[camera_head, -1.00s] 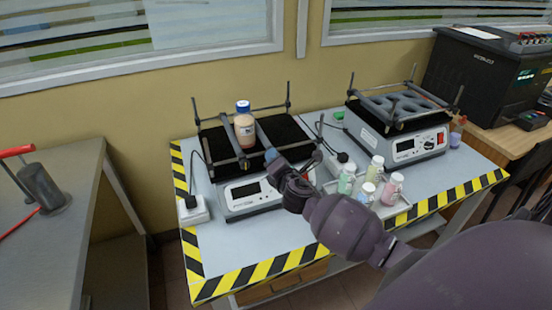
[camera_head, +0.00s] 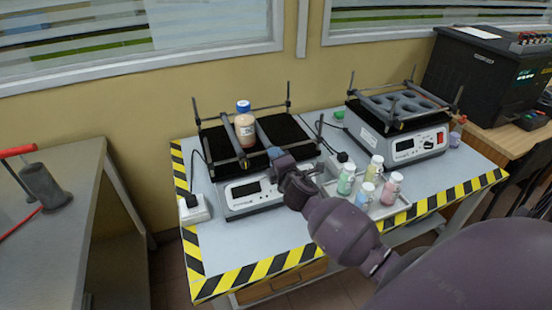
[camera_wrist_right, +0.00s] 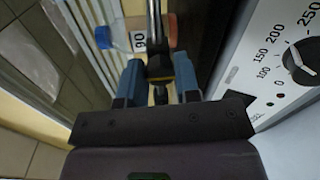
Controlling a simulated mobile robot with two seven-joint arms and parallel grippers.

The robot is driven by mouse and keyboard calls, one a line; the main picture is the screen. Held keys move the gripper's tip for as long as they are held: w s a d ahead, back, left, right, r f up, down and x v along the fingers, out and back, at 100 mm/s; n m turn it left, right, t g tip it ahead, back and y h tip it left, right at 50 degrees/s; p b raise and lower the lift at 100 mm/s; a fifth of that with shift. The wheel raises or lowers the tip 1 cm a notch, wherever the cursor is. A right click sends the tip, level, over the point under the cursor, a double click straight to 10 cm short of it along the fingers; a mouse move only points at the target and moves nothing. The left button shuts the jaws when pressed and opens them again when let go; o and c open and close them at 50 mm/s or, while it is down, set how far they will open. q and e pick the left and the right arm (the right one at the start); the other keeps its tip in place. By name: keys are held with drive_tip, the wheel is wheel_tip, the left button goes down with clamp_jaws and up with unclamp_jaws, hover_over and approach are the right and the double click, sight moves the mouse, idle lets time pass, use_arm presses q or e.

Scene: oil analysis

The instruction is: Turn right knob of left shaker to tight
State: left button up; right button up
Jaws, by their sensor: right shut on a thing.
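The left shaker (camera_head: 231,196) stands on the left of the table, with a black platform, upright rods and crossbars. A bottle (camera_head: 244,128) with a blue cap stands upright on it between bars; it also shows in the wrist view (camera_wrist_right: 137,40). My right gripper (camera_head: 275,153) is at the shaker's front right, by the front end of a bar. In the wrist view my right gripper (camera_wrist_right: 158,82) has its blue fingers closed on both sides of a dark knob (camera_wrist_right: 160,68). In the head view the knob is hidden by the gripper. My left gripper is out of view.
The right shaker (camera_head: 405,150) stands at the back right. A white power socket (camera_head: 194,209) sits at the left edge. The table's front left is clear.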

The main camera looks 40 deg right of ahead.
drive_tip(key=o, duration=0.9)
drive_tip(key=f+v, duration=0.1)
drive_tip(key=v, duration=0.9)
drive_tip(key=shift+s+r, duration=0.4)
drive_tip(key=shift+r, duration=0.15)
drive_tip(key=shift+a, duration=0.15)
